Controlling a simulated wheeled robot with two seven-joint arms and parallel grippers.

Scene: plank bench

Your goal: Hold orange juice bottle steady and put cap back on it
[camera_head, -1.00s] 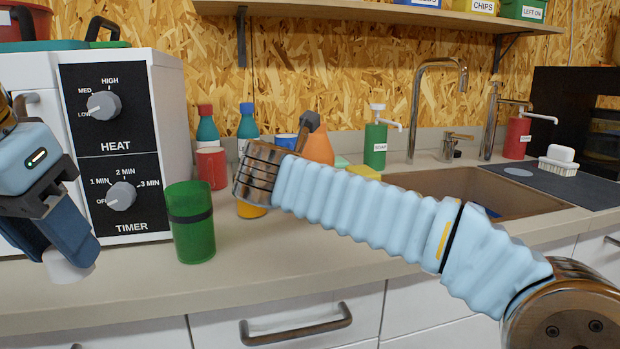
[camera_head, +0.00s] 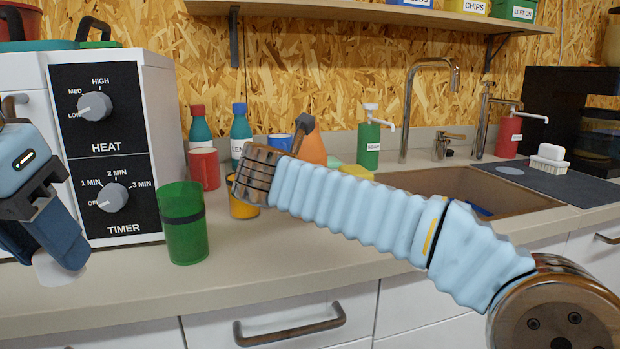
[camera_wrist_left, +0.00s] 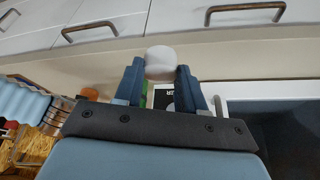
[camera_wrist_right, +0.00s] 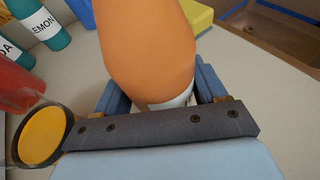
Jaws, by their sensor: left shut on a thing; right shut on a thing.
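The orange juice bottle (camera_wrist_right: 147,50) stands on the counter between the jaws of my right gripper (camera_wrist_right: 168,100), which is shut on it low down. In the head view only part of the orange bottle (camera_head: 314,150) shows behind my right arm, and the right gripper is hidden there. My left gripper (camera_head: 58,254) is shut on the white cap (camera_wrist_left: 161,62), held at the fingertips. In the head view the cap (camera_head: 57,272) hangs low at the far left, in front of the oven and well apart from the bottle. The bottle's neck is out of view.
A green cup (camera_head: 185,225) stands between the left gripper and the bottle. A yellow cup (camera_wrist_right: 42,142) and a red cup (camera_head: 205,168) are close to the right gripper. The oven (camera_head: 150,100) is at left, the sink (camera_head: 470,195) at right.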

